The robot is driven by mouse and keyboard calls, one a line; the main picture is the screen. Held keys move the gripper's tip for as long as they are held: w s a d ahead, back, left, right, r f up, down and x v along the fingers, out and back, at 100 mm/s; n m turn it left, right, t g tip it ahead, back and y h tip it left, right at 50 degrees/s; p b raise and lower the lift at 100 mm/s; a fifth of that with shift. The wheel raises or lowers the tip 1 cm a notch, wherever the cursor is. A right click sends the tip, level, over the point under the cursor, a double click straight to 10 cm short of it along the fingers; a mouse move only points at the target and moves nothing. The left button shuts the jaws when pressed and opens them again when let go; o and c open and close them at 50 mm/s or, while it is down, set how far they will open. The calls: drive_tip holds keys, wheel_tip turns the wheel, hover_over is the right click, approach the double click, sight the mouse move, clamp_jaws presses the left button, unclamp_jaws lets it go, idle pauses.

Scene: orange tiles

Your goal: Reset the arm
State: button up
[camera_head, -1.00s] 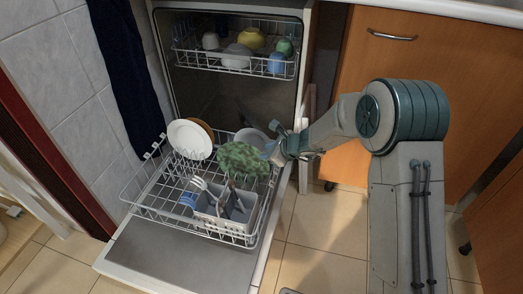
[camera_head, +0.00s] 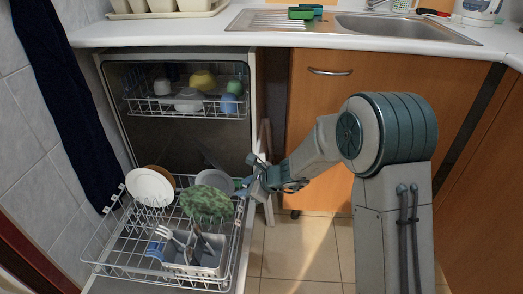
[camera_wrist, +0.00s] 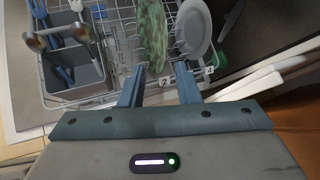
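My gripper (camera_head: 243,188) is at the right edge of the dishwasher's pulled-out lower rack, beside the green mottled plate (camera_head: 207,203). In the wrist view my gripper (camera_wrist: 158,82) has its two blue fingers apart, with a clear gap between the tips. The green plate (camera_wrist: 152,35) stands in the rack just beyond that gap, and I see nothing gripped. My arm reaches in from the right, bent at the large green-grey joint.
The lower rack (camera_head: 110,262) also holds white and brown plates (camera_head: 150,187) and a grey cutlery basket (camera_head: 206,262). The upper rack (camera_head: 180,109) holds bowls and cups. A counter (camera_head: 190,36) with a sink (camera_head: 400,28) runs above.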

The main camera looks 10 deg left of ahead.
drive_tip(key=shift+r, duration=0.1)
drive_tip(key=s+d+r+n+h+p, duration=0.1)
drive_tip(key=s+d+r+n+p, duration=0.25)
drive_tip(key=r+p, duration=0.45)
drive_tip(key=s+d+r+n+g+p, duration=0.1)
drive_tip(key=s+d+r+n+p, duration=0.3)
drive_tip(key=r, duration=0.7)
drive_tip(key=s+d+r+n+h+p, duration=0.1)
drive_tip(key=s+d+r+n+p, duration=0.1)
drive_tip(key=d+r+p, duration=0.6)
drive_tip(key=s+d+r+n+h+p, duration=0.2)
drive_tip(key=s+d+r+p, duration=0.3)
drive_tip(key=r, duration=0.3)
drive_tip(key=s+d+r+n+h+p, duration=0.2)
drive_tip(key=s+d+r+p, duration=0.3)
drive_tip(key=r, duration=0.3)
drive_tip(key=s+d+r+n+h+p, duration=0.3)
drive_tip(key=s+d+r+n+p, duration=0.1)
drive_tip(key=s+d+r+p, duration=0.1)
wheel_tip(320, 180, up, 4)
drive_tip(key=shift+d+f+p, duration=0.2)
drive_tip(key=shift+d+p, duration=0.6)
drive_tip(key=shift+p, duration=0.4)
drive_tip(key=shift+n, duration=0.25)
